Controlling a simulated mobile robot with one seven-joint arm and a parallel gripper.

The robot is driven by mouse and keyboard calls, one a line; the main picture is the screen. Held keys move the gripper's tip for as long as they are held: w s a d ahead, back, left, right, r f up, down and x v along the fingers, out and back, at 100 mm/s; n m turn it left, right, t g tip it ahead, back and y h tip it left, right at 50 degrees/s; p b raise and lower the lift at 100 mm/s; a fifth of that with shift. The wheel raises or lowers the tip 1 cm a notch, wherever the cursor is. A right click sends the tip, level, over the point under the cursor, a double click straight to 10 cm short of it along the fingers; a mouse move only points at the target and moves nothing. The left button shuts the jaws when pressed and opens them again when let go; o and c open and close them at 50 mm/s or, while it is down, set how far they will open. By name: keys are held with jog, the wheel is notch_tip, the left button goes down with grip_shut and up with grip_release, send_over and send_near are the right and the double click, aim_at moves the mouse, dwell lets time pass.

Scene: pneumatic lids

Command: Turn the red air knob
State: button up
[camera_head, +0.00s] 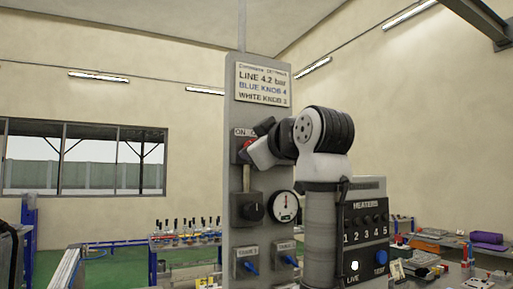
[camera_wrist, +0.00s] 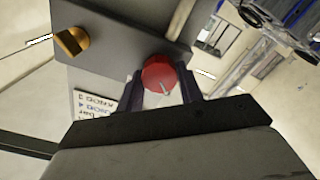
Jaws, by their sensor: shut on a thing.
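The red air knob (camera_wrist: 158,74) shows in the wrist view between the two dark fingers of my gripper (camera_wrist: 163,88). My gripper is shut on the knob, with a finger on each side of it. A pale pointer mark shows on the knob's face. In the head view, the red knob (camera_head: 247,145) is a small patch near the top of the grey panel (camera_head: 262,115), mostly hidden by my gripper. The panel has a sign (camera_head: 263,84) reading LINE 4.2 bar, BLUE KNOB 4, WHITE KNOB 3.
Below the knob are a black knob box (camera_head: 248,209), a round gauge (camera_head: 284,206) and two blue-handled valves (camera_head: 250,267). A HEATERS box (camera_head: 367,225) stands at the right. A brass fitting (camera_wrist: 71,41) shows beside the knob. A cluttered table (camera_head: 430,258) is at far right.

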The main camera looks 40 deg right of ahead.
dwell(0.4)
jog(key=o, duration=1)
jog(key=b+v, duration=0.5)
jog(key=v, duration=0.9)
jog(key=shift+d, duration=0.1)
